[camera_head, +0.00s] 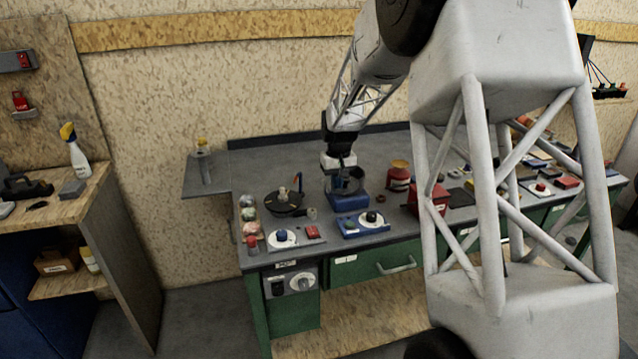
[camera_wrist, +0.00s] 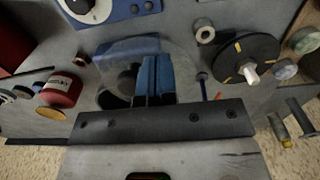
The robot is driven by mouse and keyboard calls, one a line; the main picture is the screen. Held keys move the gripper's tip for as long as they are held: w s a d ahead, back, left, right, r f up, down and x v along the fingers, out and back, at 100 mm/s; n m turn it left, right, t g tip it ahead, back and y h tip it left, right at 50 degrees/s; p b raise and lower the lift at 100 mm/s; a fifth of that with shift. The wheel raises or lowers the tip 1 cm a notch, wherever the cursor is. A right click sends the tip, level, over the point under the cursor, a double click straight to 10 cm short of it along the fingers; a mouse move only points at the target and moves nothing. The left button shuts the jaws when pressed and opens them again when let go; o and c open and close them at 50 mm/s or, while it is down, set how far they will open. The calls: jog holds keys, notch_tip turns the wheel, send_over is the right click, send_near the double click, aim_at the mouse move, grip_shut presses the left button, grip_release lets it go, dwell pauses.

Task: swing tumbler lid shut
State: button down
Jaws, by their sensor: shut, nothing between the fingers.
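The tumbler (camera_head: 349,186) is a grey rounded drum on a blue base (camera_head: 348,203), standing on the grey bench. In the wrist view its grey rounded body (camera_wrist: 108,92) shows left of and behind the fingers, with a dark area inside. I cannot clearly make out the lid or its angle. My gripper (camera_head: 341,168) is right over the tumbler, pointing down. In the wrist view its blue fingers (camera_wrist: 153,80) are together and empty, in front of the drum and hiding part of it. Whether they touch it I cannot tell.
A black round plate (camera_head: 284,203) with a pale knob stands left of the tumbler. A red can (camera_head: 399,177) stands to the right. Blue (camera_head: 362,224) and white dial units (camera_head: 281,239) lie in front. Red boxes and small parts crowd the right side.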

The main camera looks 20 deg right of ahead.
aim_at(355, 183)
jog(key=shift+d, duration=1.1)
jog(key=shift+w+d, duration=0.1)
jog(key=shift+d, duration=0.1)
jog(key=shift+w+d, duration=0.2)
jog(key=shift+d, duration=0.7)
jog(key=shift+d, duration=0.15)
jog(key=shift+w+d, duration=0.5)
jog(key=shift+d, duration=0.4)
jog(key=shift+w+d, duration=0.1)
jog(key=shift+d, duration=0.05)
